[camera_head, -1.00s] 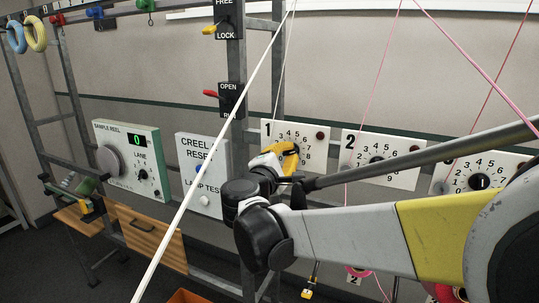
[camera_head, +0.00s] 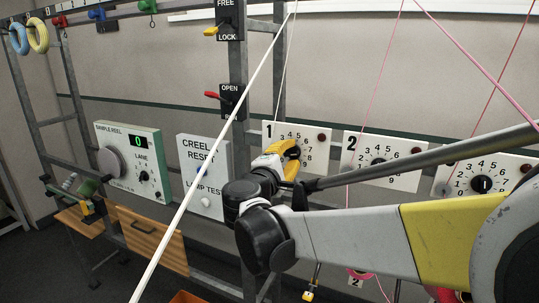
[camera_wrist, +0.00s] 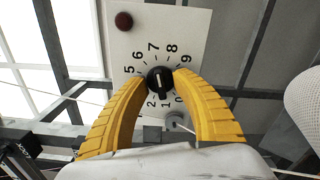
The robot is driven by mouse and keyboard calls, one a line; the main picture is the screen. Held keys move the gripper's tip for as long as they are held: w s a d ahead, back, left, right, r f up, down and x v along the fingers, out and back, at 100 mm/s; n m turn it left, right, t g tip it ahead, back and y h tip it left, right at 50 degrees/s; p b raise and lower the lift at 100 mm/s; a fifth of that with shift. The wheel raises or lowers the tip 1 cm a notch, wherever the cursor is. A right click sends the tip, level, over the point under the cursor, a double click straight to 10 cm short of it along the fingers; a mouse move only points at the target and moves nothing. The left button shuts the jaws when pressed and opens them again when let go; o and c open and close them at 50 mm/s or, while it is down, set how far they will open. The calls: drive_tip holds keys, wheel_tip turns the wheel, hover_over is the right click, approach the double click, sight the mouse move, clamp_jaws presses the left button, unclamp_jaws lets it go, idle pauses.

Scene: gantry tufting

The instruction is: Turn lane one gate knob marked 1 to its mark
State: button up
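The lane one gate panel (camera_head: 310,168), marked 1, is a white plate with a dial of numbers and a dark red lamp (camera_wrist: 124,20). Its black round knob (camera_wrist: 160,80) has a pale pointer line, upright in the wrist view. My gripper (camera_wrist: 160,77) has its two yellow fingers at either side of the knob, with the tips close to its edge. I cannot tell whether they touch it. The left finger covers some lower dial numbers. In the head view my gripper (camera_head: 291,152) is in front of this dial and hides the knob.
The lane 2 panel (camera_head: 402,170) and another dial panel (camera_head: 450,180) are to the right. A creel reset panel (camera_head: 193,150) and sample reel box (camera_head: 108,134) are to the left. Strands of yarn cross the view, and a grey post (camera_head: 238,70) carries two switches.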

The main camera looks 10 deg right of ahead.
drive_tip(key=v, duration=1.2)
drive_tip(key=s+d+f+m+g+y+b, duration=0.25)
drive_tip(key=s+d+f+b, duration=0.2)
drive_tip(key=f, duration=0.55)
drive_tip(key=s+d+f+m+g+y+b, duration=0.1)
drive_tip(key=s+d+f+m+g+b, duration=0.2)
drive_tip(key=d+f+b, duration=0.5)
drive_tip(key=s+a+f+m+g+y+b, duration=0.1)
drive_tip(key=s+a+f+m+y+b, duration=0.2)
drive_tip(key=s+f, duration=0.3)
drive_tip(key=s+a+f+m+g+y+b, duration=0.1)
drive_tip(key=s+f+m+y+b, duration=0.3)
drive_tip(key=f, duration=1.1)
drive_tip(key=s+a+m, duration=0.1)
drive_tip(key=s, duration=0.1)
drive_tip(key=shift+s+a+b, duration=0.3)
drive_tip(key=shift+s+a, duration=0.1)
